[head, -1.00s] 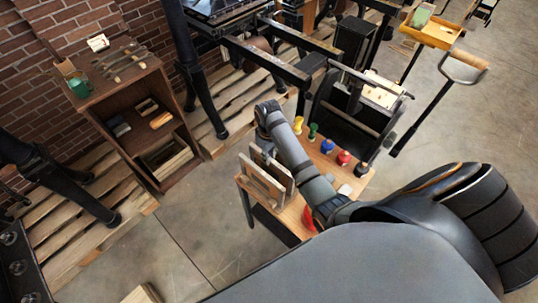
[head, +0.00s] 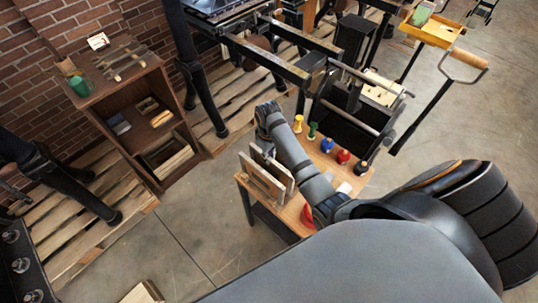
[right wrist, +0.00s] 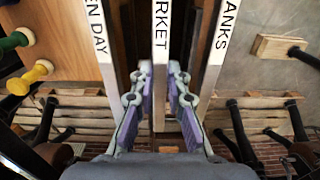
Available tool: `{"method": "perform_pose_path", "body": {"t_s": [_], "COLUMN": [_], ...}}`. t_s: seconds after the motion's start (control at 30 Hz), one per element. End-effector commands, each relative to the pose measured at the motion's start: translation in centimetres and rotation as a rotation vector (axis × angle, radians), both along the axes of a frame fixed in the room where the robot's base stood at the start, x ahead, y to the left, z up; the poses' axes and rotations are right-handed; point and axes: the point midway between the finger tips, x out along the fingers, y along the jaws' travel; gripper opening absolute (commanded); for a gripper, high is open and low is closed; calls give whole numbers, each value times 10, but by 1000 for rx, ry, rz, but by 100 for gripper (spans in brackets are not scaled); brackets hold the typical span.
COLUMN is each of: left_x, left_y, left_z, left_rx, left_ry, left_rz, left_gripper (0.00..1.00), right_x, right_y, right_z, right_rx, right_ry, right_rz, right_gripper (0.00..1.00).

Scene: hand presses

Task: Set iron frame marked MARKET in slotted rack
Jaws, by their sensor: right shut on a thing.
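The MARKET frame (right wrist: 161,50) stands edge-on in the middle of the right wrist view, its white label strip cut off to "RKET". My right gripper (right wrist: 160,82) has a finger on each side of it and is shut on it. A frame lettered "EN DAY" (right wrist: 104,45) stands to its left and one lettered "ANKS" (right wrist: 217,45) to its right. In the head view, upright wooden panels (head: 261,181) stand at the left end of a small table, under my right gripper (head: 268,146), which is partly hidden. I cannot clearly make out the rack's slots. My left gripper is out of view.
The small table (head: 328,165) also bears yellow, green, blue, red and dark knobbed tools along its back edge, and a red item (head: 308,216). A dark cabinet (head: 140,110) stands at left. A black press (head: 365,105) stands behind the table. Open floor lies left of the table.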

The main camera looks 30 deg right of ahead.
Motion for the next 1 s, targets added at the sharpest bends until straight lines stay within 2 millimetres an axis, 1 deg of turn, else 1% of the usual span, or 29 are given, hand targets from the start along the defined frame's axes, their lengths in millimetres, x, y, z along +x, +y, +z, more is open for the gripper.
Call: {"method": "perform_pose_path", "body": {"t_s": [0.57, 0.6, 0.77, 0.97, 1.0], "left_x": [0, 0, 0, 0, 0], "left_y": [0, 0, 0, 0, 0], "left_z": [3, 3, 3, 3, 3], "left_rx": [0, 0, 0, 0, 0], "left_ry": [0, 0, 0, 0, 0], "left_rz": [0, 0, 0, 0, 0], "left_gripper": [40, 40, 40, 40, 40], "right_x": [-1, -1, -1, 0, -1], "right_y": [0, 0, 0, 0, 0], "right_z": [-4, -4, -4, -3, -4], "right_rx": [2, 2, 1, 1, 0], "right_ry": [2, 2, 1, 0, 3], "right_rz": [0, 0, 0, 0, 0], "right_gripper": [0, 20, 41, 41, 44]}}
